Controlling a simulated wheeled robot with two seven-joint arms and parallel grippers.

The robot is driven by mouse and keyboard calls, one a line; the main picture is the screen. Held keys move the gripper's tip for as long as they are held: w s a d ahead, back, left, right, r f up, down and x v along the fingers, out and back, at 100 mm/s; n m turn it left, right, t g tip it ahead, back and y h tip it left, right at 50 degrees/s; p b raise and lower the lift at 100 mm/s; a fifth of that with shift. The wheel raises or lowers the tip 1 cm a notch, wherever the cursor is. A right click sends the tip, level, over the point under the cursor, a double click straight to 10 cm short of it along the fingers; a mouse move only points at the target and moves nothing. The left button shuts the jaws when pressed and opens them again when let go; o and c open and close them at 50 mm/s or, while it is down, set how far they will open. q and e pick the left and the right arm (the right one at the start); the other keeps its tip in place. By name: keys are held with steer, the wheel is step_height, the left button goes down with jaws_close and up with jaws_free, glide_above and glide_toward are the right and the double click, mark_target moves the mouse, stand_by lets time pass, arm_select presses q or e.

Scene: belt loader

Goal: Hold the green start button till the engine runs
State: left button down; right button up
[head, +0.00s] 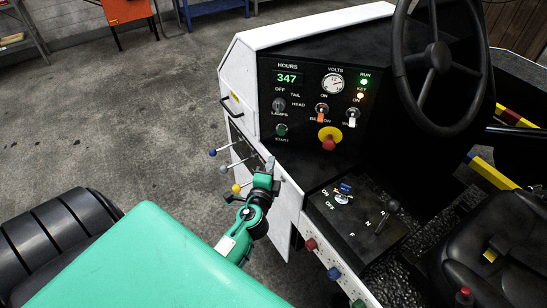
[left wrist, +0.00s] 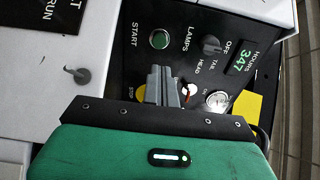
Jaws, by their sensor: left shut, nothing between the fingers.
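The green start button (head: 281,130) is at the lower left of the black dash panel (head: 300,155) in the head view, above the label START. It also shows in the left wrist view (left wrist: 159,39), round with a metal rim. My left gripper (head: 269,164) is shut and empty, below the button in the head view. In the left wrist view its closed fingers (left wrist: 162,80) lie below the button with a gap in the picture. My right gripper is not in view.
A red stop knob on yellow (head: 329,140) and switches (head: 321,112) are right of the button. Levers with blue, grey and yellow knobs (head: 222,170) stick out left of my gripper. The steering wheel (head: 437,58) stands at the right. Open floor (head: 140,110) lies left.

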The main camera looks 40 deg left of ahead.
arm_select(q)
steer(key=s+d+f+n+g+h, duration=0.1)
steer(key=s+f+n+g, duration=0.3)
steer(key=s+n+g, duration=0.5)
steer(key=s+d+f+n+g+h, duration=0.1)
steer(key=s+d+g+h, duration=0.15)
steer(key=s+d, duration=0.4)
steer(key=s+d+f+n+g+h, duration=0.15)
steer(key=s+d+h, duration=0.25)
steer(key=s, duration=0.6)
step_height(320, 180, down, 29)
steer(key=g, duration=0.1)
steer(key=s+a+f+g, duration=0.1)
steer(key=s+a+f, duration=0.2)
steer(key=s+f, duration=1.6)
step_height(320, 180, down, 2)
steer(key=shift+s+a+f+g+y, duration=0.1)
steer(key=shift+s+a+g+y, duration=0.1)
steer(key=shift+g+y, duration=0.15)
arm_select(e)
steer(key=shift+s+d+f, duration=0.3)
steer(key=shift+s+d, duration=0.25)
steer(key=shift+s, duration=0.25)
